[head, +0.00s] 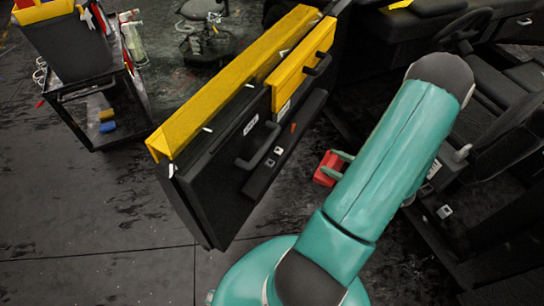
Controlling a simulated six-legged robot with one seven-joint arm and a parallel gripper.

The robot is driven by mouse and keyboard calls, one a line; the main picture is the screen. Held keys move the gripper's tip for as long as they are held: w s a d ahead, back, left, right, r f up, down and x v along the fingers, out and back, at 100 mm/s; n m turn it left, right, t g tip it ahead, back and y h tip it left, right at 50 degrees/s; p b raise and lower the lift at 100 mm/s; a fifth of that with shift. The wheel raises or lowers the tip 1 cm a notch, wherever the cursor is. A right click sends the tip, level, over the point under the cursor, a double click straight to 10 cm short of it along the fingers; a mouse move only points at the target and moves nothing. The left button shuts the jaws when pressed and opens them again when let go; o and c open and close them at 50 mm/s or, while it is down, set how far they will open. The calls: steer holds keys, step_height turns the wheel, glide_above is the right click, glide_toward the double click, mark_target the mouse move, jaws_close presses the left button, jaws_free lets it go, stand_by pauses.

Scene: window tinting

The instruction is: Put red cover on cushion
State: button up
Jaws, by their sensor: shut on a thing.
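A small red block-like piece, which I take for the red cover (325,170), is just left of my arm, in the middle right of the head view. My gripper (342,157) shows only as small teal finger parts beside it; my arm hides the rest. The gripper is shut on the red piece and holds it in front of the car's open side. I cannot pick out the cushion with certainty. A black car seat (488,108) stands at the right, behind my arm, partly hidden.
A dark door panel (212,205) with yellow trim (235,85) stands left of my gripper. A black cart (100,125) at the upper left carries a dark bin (70,48). A steering wheel (462,27) is at the upper right. The floor at lower left is clear.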

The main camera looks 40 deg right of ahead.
steer(key=shift+s, duration=0.15)
steer(key=x, duration=1.9)
steer(key=shift+w+a, duration=0.1)
steer(key=shift+w, duration=0.2)
step_height(320, 180, down, 2)
steer(key=shift+f, duration=0.1)
step_height(320, 180, down, 4)
steer(key=shift+r, duration=0.25)
steer(key=shift+w+f, duration=0.2)
steer(key=shift+f, duration=0.2)
steer(key=shift+f, duration=0.2)
steer(key=o, duration=1)
